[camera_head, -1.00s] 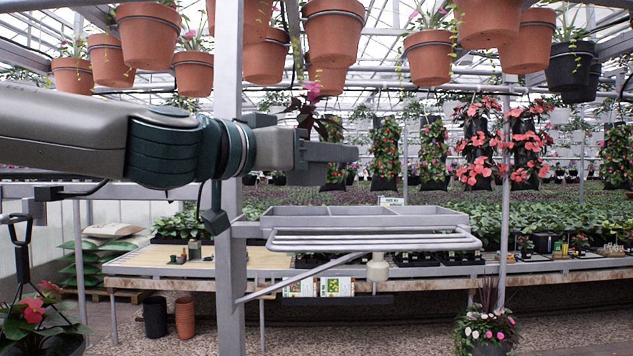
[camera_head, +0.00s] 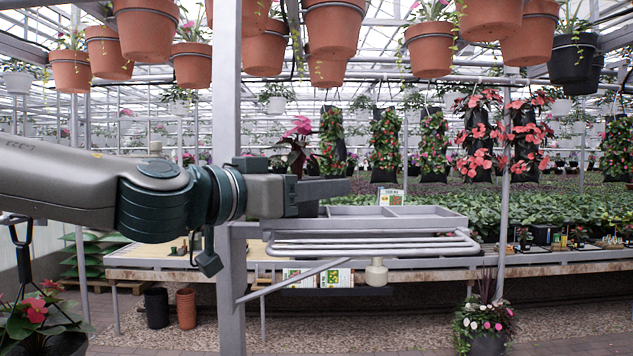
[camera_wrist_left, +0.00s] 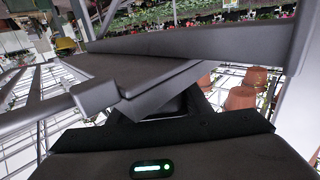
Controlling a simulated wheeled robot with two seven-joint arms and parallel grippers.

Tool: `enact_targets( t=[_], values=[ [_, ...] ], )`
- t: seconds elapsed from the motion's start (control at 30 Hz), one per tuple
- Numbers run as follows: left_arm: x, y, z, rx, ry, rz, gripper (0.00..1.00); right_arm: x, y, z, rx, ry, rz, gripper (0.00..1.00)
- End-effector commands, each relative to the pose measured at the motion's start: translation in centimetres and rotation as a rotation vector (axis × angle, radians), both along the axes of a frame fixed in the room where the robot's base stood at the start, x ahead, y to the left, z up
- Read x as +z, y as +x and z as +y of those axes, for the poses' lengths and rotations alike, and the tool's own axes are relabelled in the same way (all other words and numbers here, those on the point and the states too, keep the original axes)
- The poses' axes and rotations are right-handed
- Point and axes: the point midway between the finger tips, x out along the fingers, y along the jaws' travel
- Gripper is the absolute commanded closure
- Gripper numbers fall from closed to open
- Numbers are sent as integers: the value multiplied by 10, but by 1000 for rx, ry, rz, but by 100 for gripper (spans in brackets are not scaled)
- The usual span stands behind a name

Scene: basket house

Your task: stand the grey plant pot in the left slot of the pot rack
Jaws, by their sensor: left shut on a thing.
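My left gripper (camera_head: 330,188) is shut on the grey plant pot (camera_head: 307,210), which holds a plant (camera_head: 299,145) with dark red leaves and pink flowers. The jaws and wrist hide most of the pot; only a dark lower piece shows below the fingers. The plant looks upright. The grey pot rack (camera_head: 420,225) is a shallow tray with slots side by side. The pot is over or at its left slot; I cannot tell whether its base touches the slot floor. The middle and right slots look empty. My right gripper is in neither view.
A grey upright post (camera_head: 229,290) stands close to my left wrist. Pale rails (camera_head: 370,245) run along the rack's front. Terracotta pots (camera_head: 332,28) hang overhead. A label card (camera_head: 391,198) stands behind the rack. A wooden bench (camera_head: 160,270) lies beyond.

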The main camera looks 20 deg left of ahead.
Motion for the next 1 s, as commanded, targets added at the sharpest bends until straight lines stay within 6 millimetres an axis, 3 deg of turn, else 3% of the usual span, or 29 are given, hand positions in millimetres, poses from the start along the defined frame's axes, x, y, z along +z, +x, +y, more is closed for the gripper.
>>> enact_targets(
  t=[0.4,0.43,0.5,1.0],
  values=[
    [-3,0,0,1,0,-2,81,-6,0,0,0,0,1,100],
    [-3,0,0,1,0,-1,53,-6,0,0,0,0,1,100],
    [-2,0,0,1,0,-1,37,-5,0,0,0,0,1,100],
    [2,0,0,0,0,0,37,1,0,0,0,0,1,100]
  ],
)
